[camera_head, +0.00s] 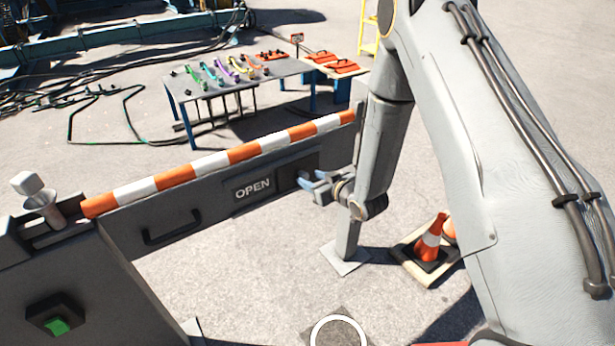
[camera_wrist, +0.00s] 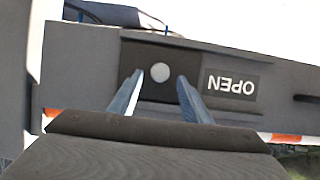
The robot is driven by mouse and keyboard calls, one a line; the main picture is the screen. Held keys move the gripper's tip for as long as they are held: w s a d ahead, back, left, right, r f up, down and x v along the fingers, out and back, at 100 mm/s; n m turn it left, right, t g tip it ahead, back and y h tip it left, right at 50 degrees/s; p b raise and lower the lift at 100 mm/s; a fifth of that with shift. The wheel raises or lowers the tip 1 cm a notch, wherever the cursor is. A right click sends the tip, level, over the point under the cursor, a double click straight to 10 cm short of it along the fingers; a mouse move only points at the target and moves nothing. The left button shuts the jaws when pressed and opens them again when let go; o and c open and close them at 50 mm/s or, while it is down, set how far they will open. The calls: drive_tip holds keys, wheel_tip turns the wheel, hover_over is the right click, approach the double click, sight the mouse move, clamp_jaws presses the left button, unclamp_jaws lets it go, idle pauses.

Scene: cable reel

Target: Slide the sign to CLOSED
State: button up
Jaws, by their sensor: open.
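The sign (camera_head: 253,187) reads OPEN in white letters on a dark plate, set in the side of a grey barrier beam (camera_head: 205,205). In the wrist view the OPEN plate (camera_wrist: 231,86) appears upside down, right of a dark recess with a round light knob (camera_wrist: 160,72). My gripper (camera_head: 304,181) is at the beam, just right of the sign in the head view. In the wrist view my gripper (camera_wrist: 158,90) has its two bluish fingers apart, one on each side of the knob. I cannot tell whether they touch it. No CLOSED lettering is visible.
The beam has orange and white stripes on top and a black handle (camera_head: 172,228). A grey post with a green button (camera_head: 56,326) stands at left. Traffic cones (camera_head: 430,243) stand at right. A table (camera_head: 235,88) with coloured cables stands behind.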

sight(302, 175)
drive_tip(key=shift+x, duration=1.45)
drive_tip(key=shift+c, duration=0.4)
clamp_jaws()
